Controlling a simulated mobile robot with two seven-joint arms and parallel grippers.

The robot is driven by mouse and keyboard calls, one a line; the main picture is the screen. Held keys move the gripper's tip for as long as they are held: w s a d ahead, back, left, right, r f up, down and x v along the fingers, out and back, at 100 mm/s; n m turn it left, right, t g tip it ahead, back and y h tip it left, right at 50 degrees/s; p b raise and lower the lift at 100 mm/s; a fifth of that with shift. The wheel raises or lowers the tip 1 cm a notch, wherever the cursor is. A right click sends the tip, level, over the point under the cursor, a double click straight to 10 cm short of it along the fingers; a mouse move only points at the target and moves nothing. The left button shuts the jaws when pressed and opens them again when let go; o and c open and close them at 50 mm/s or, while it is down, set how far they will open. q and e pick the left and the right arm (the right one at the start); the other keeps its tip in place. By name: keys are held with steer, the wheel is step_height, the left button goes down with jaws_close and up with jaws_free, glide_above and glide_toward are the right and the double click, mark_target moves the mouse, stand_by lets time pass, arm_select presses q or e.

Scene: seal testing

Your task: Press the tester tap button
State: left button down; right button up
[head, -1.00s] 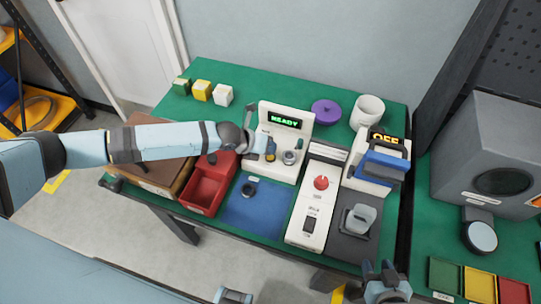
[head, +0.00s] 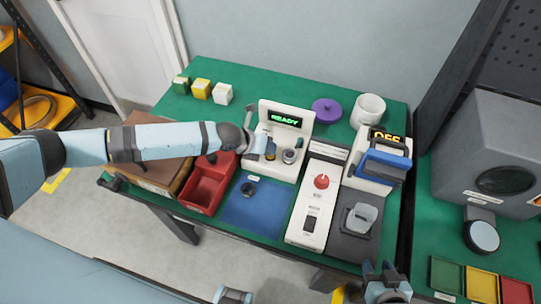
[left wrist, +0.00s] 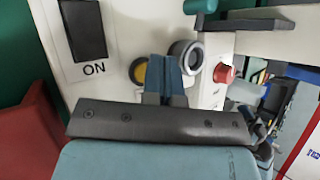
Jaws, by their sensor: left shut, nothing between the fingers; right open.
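The white tester (head: 277,170) stands at the middle of the green table, and its display (head: 285,119) reads READY in green. My left gripper (head: 268,153) is at the tester's front, its fingers shut and empty. In the left wrist view the blue fingertips (left wrist: 167,66) are close to a yellow round button (left wrist: 138,72), which they partly cover. A grey ring fitting (left wrist: 186,57) is just right of the fingertips, and a red button (left wrist: 224,73) is further right. I cannot tell whether the tips touch the yellow button. My right gripper (head: 386,284) is open and empty at the bottom edge.
A red bin (head: 207,185) and a blue mat (head: 255,210) lie in front of the tester. A white box with a red knob (head: 321,182) and a device reading OFF (head: 372,175) stand to its right. A green lever (left wrist: 200,6) is above the fingers.

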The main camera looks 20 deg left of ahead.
arm_select(q)
steer(key=shift+f+b, duration=0.3)
steer(key=shift+f, duration=0.1)
arm_select(e)
steer(key=shift+f, duration=0.3)
stand_by(0.3)
arm_select(q)
steer(key=shift+r, duration=0.1)
steer(key=shift+r+p, duration=0.55)
steer(key=shift+r, duration=0.15)
arm_select(e)
steer(key=shift+r, duration=0.55)
arm_select(q)
steer(key=shift+r+p, duration=1.85)
steer(key=shift+r, duration=0.7)
arm_select(e)
steer(key=shift+r, duration=1.85)
steer(key=shift+f, duration=0.1)
